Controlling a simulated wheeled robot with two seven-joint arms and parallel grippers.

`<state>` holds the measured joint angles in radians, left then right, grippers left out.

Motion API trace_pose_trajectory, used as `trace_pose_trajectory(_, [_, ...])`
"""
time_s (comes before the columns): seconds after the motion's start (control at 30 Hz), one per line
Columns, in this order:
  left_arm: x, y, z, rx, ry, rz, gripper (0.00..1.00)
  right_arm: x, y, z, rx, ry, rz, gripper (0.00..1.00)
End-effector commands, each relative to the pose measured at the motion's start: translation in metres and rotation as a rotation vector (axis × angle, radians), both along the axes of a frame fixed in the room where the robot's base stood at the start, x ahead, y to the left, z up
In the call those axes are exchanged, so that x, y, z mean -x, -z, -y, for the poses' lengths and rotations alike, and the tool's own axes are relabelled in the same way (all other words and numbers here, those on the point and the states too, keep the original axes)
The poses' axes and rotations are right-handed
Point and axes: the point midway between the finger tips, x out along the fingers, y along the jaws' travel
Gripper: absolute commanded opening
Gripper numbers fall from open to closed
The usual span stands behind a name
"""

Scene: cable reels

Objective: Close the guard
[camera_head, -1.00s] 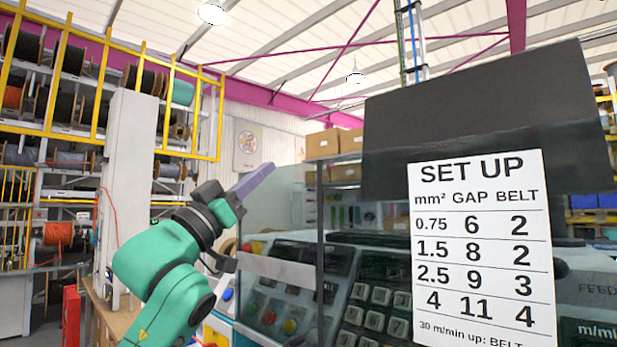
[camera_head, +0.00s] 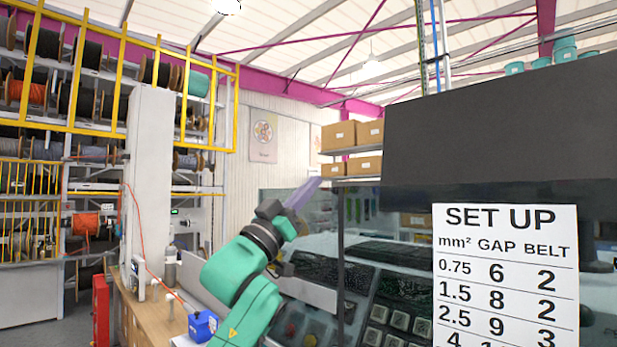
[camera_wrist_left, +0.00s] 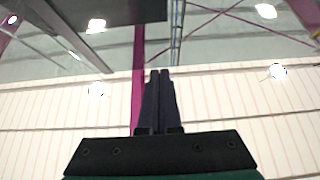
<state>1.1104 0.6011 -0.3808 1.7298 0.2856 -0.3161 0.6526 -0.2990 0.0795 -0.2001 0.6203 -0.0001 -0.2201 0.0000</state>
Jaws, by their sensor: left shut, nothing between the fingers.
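A clear, glass-like panel with a dark upright post (camera_head: 340,240) stands in front of the machine's keys in the head view; it seems to be part of the guard. A large dark panel (camera_head: 500,125) sits above the machine; I cannot tell if it belongs to the guard. My left gripper (camera_head: 314,184) points up and right in front of the clear panel, left of the post. Contact cannot be judged. In the left wrist view its fingers (camera_wrist_left: 158,76) are together and empty, against wall and ceiling. My right gripper is out of view.
A SET UP sheet (camera_head: 505,270) hangs at the right. Keys (camera_head: 395,320) show behind the clear panel. A wooden bench (camera_head: 150,315) with a blue box (camera_head: 203,325) is at lower left. Reel racks (camera_head: 60,100) and cardboard boxes (camera_head: 339,135) stand behind.

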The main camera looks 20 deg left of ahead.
Motion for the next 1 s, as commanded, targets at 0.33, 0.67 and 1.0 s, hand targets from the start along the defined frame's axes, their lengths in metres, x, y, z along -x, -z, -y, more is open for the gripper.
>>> trace_pose_trajectory(0.33, [0.0,0.008,0.0,0.0,0.001,-0.001,0.0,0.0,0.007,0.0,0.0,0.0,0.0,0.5])
trace_pose_trajectory(0.67, [-0.002,0.08,0.001,0.001,0.003,-0.007,0.0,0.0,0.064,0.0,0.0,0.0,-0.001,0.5])
trace_pose_trajectory(1.0, [-0.003,0.202,0.002,0.001,0.003,-0.012,0.0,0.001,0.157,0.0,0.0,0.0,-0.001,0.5])
